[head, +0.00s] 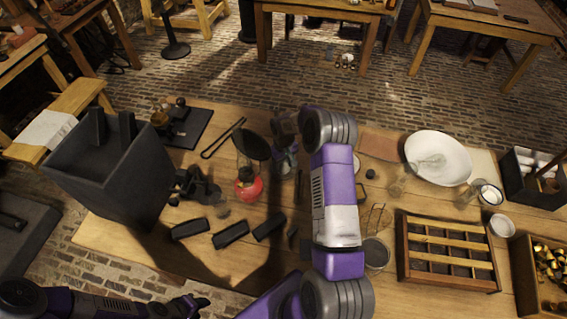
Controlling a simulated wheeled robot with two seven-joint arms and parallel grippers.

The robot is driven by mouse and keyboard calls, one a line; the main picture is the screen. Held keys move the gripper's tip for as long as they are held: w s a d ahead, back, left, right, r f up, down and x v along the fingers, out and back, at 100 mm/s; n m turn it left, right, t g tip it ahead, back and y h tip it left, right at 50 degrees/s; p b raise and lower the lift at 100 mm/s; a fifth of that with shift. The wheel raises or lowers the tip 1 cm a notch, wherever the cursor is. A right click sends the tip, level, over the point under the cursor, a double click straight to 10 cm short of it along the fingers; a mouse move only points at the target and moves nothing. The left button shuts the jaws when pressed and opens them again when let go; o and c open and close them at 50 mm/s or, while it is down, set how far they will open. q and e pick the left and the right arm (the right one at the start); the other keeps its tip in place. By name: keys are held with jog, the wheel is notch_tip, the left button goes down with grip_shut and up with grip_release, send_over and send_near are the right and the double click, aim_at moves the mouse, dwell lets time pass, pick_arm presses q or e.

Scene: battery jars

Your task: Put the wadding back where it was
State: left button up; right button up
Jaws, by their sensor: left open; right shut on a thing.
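My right gripper (285,150) is over the back middle of the table, at a small glass jar (285,166). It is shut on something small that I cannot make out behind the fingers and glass. I cannot tell whether this is the wadding. My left gripper (191,304) is open and low at the front left, apart from the objects on the table. White rolls (525,157) lie in a black box (517,183) at the far right; I cannot tell whether they are wadding.
A tall dark box (115,180) stands at the left. A red-based item (248,189) stands left of the jar, with black blocks (231,234) in front. A white bowl (438,158), slatted wooden tray (448,284) and glass jars (398,184) are at the right.

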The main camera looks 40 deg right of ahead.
aim_at(284, 162)
jog(key=o, duration=0.9)
jog(key=shift+f, duration=0.15)
jog(key=shift+o, duration=0.2)
notch_tip(284, 162, up, 12)
jog(key=p, duration=0.1)
jog(key=shift+r, duration=0.2)
